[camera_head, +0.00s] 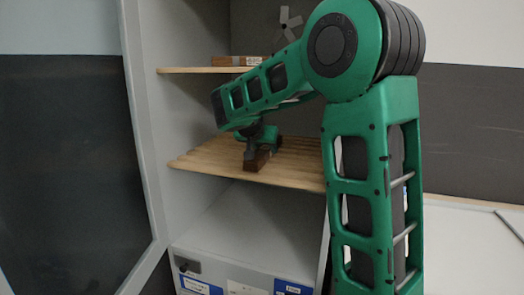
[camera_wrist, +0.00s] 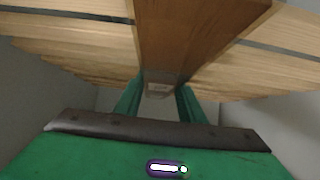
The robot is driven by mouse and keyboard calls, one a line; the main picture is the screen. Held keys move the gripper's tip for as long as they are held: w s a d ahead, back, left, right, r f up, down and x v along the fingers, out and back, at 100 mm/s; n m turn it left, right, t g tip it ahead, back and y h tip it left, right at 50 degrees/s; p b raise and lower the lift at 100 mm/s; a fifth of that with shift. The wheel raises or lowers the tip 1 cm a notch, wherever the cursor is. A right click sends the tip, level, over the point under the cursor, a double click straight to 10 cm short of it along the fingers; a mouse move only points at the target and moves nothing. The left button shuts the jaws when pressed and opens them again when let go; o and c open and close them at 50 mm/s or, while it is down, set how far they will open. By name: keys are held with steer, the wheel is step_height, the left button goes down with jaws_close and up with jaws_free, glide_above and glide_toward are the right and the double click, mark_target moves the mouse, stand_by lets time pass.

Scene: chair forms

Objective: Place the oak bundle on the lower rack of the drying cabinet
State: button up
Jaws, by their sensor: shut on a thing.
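My gripper (camera_head: 256,146) reaches into the open drying cabinet and is shut on a brown wood bundle (camera_head: 257,161), which I take for the oak bundle. In the wrist view the bundle (camera_wrist: 185,38) runs between the two green fingers (camera_wrist: 158,98), with a small pale label at its near end, too small to read. The bundle is at the lower rack (camera_head: 212,160), a shelf of pale slats, near its front edge. The slats (camera_wrist: 75,38) show on both sides of the bundle in the wrist view. I cannot tell whether it touches the slats.
The upper rack (camera_head: 188,70) holds another brown bundle (camera_head: 235,61) above my forearm. The cabinet door (camera_head: 75,170) stands open at the left. Below the lower rack is an empty compartment (camera_head: 250,225). The left part of the lower rack is bare.

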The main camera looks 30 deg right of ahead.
steer(key=o, duration=1.3)
steer(key=shift+c, duration=0.2)
steer(key=shift+a, duration=0.1)
step_height(320, 180, up, 7)
glide_above(256, 156)
steer(key=shift+r, duration=0.15)
steer(key=shift+w, duration=0.1)
